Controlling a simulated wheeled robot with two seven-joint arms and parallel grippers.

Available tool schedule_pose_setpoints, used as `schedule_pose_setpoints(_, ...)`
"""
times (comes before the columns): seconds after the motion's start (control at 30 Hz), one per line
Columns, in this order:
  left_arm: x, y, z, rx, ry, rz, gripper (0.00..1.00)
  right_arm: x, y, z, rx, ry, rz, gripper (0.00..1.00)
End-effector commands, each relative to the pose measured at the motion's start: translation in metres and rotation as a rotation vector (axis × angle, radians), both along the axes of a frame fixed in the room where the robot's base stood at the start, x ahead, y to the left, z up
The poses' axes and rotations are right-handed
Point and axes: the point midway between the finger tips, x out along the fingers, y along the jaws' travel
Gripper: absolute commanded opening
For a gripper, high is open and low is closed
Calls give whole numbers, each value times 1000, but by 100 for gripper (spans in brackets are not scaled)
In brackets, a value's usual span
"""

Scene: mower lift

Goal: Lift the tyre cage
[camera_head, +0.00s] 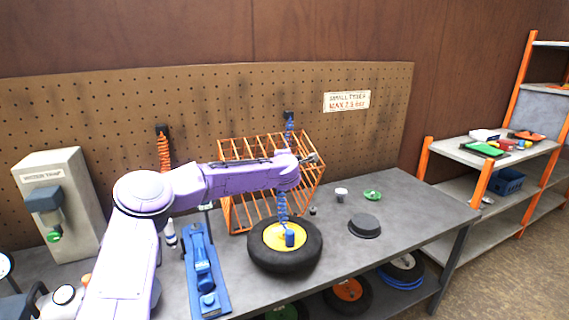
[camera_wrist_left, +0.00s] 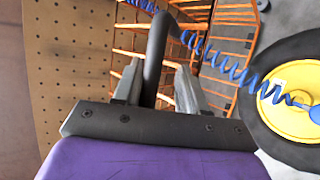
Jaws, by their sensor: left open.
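The orange wire tyre cage (camera_head: 235,148) stands on the grey workbench against the pegboard, partly hidden by my purple left arm. In the left wrist view its orange bars (camera_wrist_left: 125,45) show beyond the fingers. My left gripper (camera_head: 311,159) is at the cage's upper right side in the head view. In the left wrist view the gripper (camera_wrist_left: 158,88) has its two grey fingers apart, with a dark curved bar (camera_wrist_left: 156,50) between them. I cannot tell whether the bar belongs to the cage or whether the fingers touch it. My right gripper is not in view.
A tyre with a yellow hub (camera_head: 262,258) lies in front of the cage, with a blue coiled hose (camera_head: 282,205) hanging over it. The right bench end is clear.

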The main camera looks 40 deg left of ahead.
Motion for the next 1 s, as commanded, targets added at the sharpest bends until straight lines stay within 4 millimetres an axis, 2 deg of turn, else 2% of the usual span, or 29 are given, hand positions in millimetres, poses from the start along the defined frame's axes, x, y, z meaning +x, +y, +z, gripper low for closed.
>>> schedule_pose_setpoints(0.17,-6,-5,1,-1,-1,-1,41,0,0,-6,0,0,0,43)
schedule_pose_setpoints(0.4,-46,-38,14,-1,-5,-4,41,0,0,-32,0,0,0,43)
schedule_pose_setpoints(0.6,-72,-60,26,0,-3,-1,41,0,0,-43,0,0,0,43)
schedule_pose_setpoints(0.93,-78,-64,30,0,0,0,41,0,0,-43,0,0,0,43)
schedule_pose_setpoints(0.97,-78,-64,30,0,0,0,35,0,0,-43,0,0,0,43)
schedule_pose_setpoints(1.0,-78,-66,27,4,6,-3,22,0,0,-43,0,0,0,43)
